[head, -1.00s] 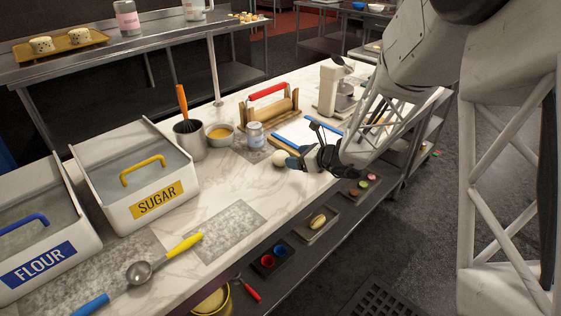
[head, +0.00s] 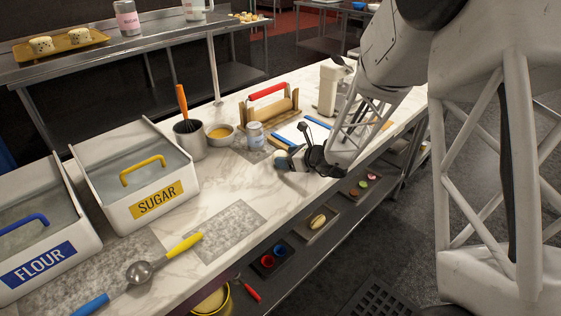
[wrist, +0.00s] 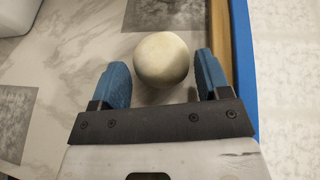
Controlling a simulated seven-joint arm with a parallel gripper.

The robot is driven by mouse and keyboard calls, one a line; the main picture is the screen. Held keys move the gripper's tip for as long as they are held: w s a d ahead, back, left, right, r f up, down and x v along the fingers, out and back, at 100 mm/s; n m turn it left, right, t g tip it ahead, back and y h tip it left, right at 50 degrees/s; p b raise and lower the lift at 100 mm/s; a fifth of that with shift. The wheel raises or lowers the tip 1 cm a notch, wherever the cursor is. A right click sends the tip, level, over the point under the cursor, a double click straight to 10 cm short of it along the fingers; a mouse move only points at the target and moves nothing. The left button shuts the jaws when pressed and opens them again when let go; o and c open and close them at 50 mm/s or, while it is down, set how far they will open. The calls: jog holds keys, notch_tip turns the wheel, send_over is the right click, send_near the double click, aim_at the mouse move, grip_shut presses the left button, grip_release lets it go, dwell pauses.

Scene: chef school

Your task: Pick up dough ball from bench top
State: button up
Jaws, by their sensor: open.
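The dough ball (wrist: 162,59) is round and cream-white and rests on the marble bench top (wrist: 85,45). In the wrist view it lies between and slightly beyond the two blue fingertips of my gripper (wrist: 161,82). The fingers are open, with a gap on each side of the ball. In the head view, the dough ball (head: 281,159) is a small pale patch, partly hidden by my gripper (head: 289,158).
A wooden board edge with a blue strip (wrist: 243,60) runs close along the right finger. A tin (head: 255,136), a rolling pin on a stand (head: 270,113) and a bowl (head: 220,135) stand behind.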

jog(key=shift+x, duration=1.4)
jog(key=shift+c, duration=0.2)
jog(key=c, duration=0.6)
jog(key=shift+r, duration=0.1)
jog(key=shift+r, duration=1.35)
jog(key=shift+s+d+r, duration=0.1)
jog(key=shift+s+r, duration=0.1)
jog(key=shift+r, duration=0.15)
jog(key=s+d, duration=0.1)
jog(key=s, duration=0.4)
jog(key=s+d+r, duration=0.1)
jog(key=s, duration=0.4)
jog(key=s+d, duration=0.1)
jog(key=s, duration=0.4)
jog(key=shift+s+d+r, duration=0.1)
jog(key=shift+d+r, duration=0.05)
jog(key=shift+d, duration=0.15)
